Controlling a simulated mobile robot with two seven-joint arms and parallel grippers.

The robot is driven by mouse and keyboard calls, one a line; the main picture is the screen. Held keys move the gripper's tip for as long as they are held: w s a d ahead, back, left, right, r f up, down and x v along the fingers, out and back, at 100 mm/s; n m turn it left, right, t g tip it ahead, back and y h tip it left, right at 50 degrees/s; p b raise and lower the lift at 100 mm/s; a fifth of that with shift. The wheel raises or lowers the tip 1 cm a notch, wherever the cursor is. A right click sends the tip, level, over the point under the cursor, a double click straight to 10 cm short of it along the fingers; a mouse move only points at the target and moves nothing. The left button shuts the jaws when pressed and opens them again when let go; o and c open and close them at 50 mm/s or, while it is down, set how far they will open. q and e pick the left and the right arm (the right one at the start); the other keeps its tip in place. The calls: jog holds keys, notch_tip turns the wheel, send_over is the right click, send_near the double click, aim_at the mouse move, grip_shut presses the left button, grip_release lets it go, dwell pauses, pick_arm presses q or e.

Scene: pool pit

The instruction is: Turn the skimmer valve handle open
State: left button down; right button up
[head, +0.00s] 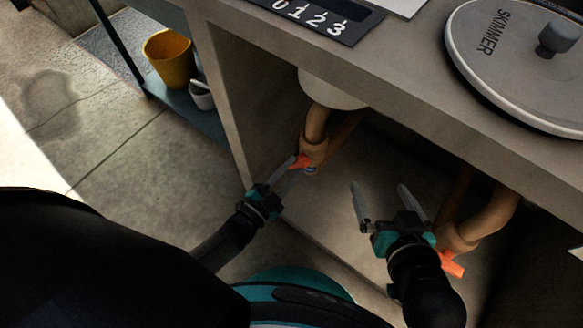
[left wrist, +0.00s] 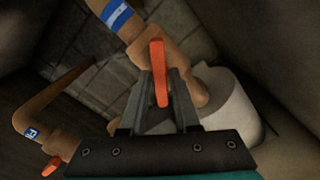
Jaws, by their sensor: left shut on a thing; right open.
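An orange valve handle (head: 301,161) sits on the left tan pipe (head: 316,125) under the grey counter. My left gripper (head: 293,167) is shut on this handle. In the left wrist view the handle (left wrist: 158,60) stands upright between the two fingers. A second orange handle (head: 452,264) is on the right tan pipe (head: 492,213), beside my right gripper. It also shows in the left wrist view (left wrist: 50,166). My right gripper (head: 380,190) is open and empty. The round lid marked SKIMMER (head: 500,75) lies on the counter at the upper right.
The grey counter (head: 400,85) overhangs the pit, with a 0123 number plate (head: 318,18) on it. A white cylinder (left wrist: 230,105) stands by the left pipe. A yellow bucket (head: 170,62) is on a shelf at the upper left. The pit floor between the grippers is clear.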

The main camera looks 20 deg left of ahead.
pick_arm(q)
jog(key=n, duration=0.4)
jog(key=shift+n, duration=1.7)
pick_arm(e)
jog(key=shift+f, duration=0.1)
pick_arm(q)
jog(key=c, duration=0.8)
grip_release()
jog(key=p+v, duration=0.2)
jog(key=v, duration=1.3)
jog(key=shift+s+p, duration=0.2)
jog(key=shift+p, duration=0.15)
pick_arm(e)
jog(key=s+d+g+h, duration=0.2)
jog(key=s+d+g, duration=0.1)
jog(key=d+g, duration=0.1)
jog(key=shift+s+d+f+g+h, duration=0.15)
jog(key=shift+d+f+g+h, duration=0.15)
jog(key=shift+d, duration=0.45)
